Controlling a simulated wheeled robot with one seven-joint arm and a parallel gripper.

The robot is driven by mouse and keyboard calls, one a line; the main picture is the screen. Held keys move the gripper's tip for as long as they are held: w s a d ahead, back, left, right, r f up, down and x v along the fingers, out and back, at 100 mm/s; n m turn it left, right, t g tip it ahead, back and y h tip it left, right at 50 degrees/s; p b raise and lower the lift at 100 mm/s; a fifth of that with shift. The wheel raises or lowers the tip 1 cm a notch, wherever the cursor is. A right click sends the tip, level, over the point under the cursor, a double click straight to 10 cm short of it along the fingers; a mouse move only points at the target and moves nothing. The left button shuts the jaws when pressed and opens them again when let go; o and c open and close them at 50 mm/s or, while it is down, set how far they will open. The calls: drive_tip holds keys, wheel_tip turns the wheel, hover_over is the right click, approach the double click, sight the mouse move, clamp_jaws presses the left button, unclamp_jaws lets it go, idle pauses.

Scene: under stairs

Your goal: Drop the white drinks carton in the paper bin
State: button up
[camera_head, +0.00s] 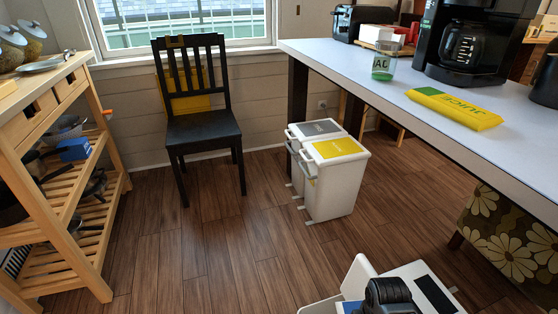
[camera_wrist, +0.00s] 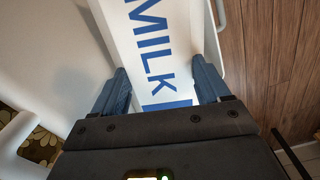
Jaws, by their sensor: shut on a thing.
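A white drinks carton with blue MILK lettering (camera_wrist: 183,30) fills the upper middle of the wrist view. My gripper (camera_wrist: 163,78) is shut on it, with a blue finger on each side. The carton's far end runs out of the picture. In the head view two white bins stand side by side on the floor at centre. The rear bin has a grey lid panel (camera_head: 320,127); the nearer bin has a yellow lid panel (camera_head: 337,148). Both lids look shut. The lettering is too small to read, so I cannot tell which is for paper.
A black chair (camera_head: 203,130) stands left of the bins. A long table (camera_head: 440,105) on the right holds a yellow packet (camera_head: 454,107), a glass jar (camera_head: 384,62) and a coffee maker (camera_head: 467,45). A wooden shelf cart (camera_head: 112,170) is at left. The wooden floor (camera_head: 215,265) before the bins is clear.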

wheel_tip(320, 180, down, 2)
drive_tip(key=shift+f+b, duration=0.25)
drive_tip(key=shift+b, duration=0.55)
drive_tip(key=o, duration=1.5)
drive_tip(key=shift+r, duration=0.1)
wheel_tip(320, 180, up, 8)
drive_tip(key=p, duration=0.2)
drive_tip(key=shift+p, duration=0.35)
